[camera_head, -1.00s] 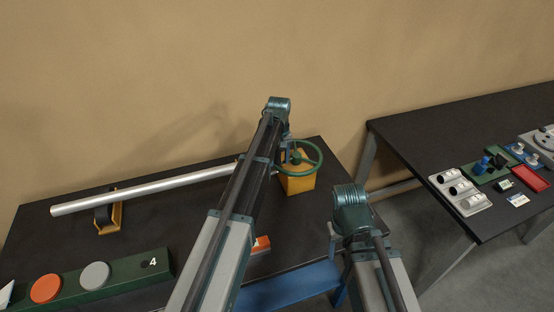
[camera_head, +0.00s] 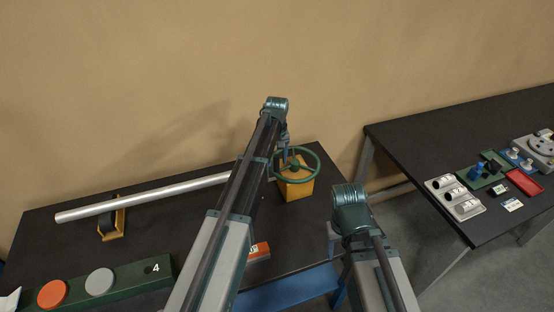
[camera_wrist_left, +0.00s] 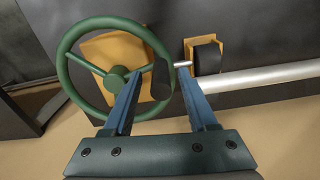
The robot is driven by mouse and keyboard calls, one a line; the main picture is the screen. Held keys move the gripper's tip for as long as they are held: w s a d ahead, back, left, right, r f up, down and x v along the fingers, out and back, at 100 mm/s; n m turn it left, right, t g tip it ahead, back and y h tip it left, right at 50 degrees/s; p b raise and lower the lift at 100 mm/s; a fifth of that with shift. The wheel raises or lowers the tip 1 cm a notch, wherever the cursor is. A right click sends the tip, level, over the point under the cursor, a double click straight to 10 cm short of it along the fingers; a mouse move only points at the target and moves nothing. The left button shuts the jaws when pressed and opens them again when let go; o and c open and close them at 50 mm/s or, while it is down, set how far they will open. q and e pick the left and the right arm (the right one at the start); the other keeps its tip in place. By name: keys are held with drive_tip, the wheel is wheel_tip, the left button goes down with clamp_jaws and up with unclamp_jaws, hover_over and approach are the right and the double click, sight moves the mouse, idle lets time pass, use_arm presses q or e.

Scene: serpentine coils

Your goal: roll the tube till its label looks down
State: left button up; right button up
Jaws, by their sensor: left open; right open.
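The silver tube (camera_head: 150,197) lies on the dark bench, on a yellow stand with a black roller (camera_head: 110,222); my left arm hides part of it. No label shows on its visible surface. A green handwheel (camera_head: 316,171) stands at a yellow block (camera_head: 297,188) near the tube's right end. In the left wrist view the handwheel (camera_wrist_left: 66,75) has a dark knob (camera_wrist_left: 161,84) on its rim. My left gripper (camera_head: 284,156) is at the wheel, its blue fingers (camera_wrist_left: 157,72) open with the knob between them. My right gripper (camera_head: 332,238) is open, low and apart from the tube.
A green board (camera_head: 125,280) with orange and grey discs lies at the front left. A small orange block (camera_head: 259,251) lies near the bench's front edge. A second table (camera_head: 420,150) at the right carries several parts and a red tray (camera_head: 524,181).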

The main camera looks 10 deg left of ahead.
use_arm(q)
wheel_tip(320, 180, up, 10)
drive_tip(key=p, duration=0.8)
drive_tip(key=shift+d+p, duration=0.1)
drive_tip(key=shift+p, duration=0.3)
use_arm(e)
wheel_tip(320, 180, up, 10)
use_arm(q)
drive_tip(key=shift+f, duration=0.1)
use_arm(e)
drive_tip(key=shift+f, duration=0.1)
use_arm(q)
drive_tip(key=shift+s+d+f, duration=0.1)
drive_tip(key=s+d+f+m+b, duration=0.3)
drive_tip(key=s+d+f+b, duration=0.1)
drive_tip(key=s, duration=0.6)
drive_tip(key=s+d+f+m+b, duration=0.3)
drive_tip(key=s+d+f+b, duration=0.2)
drive_tip(key=s, duration=0.5)
drive_tip(key=s+d+f+m+y+b, duration=0.1)
drive_tip(key=s+d+f+m+b, duration=0.2)
drive_tip(key=s+f+b, duration=0.4)
drive_tip(key=s+d+b, duration=0.1)
drive_tip(key=s, duration=0.3)
drive_tip(key=shift+d+f+m, duration=0.3)
drive_tip(key=shift+d+f, duration=0.05)
drive_tip(key=shift+f, duration=0.05)
use_arm(e)
wheel_tip(320, 180, down, 17)
drive_tip(key=shift+f, duration=0.1)
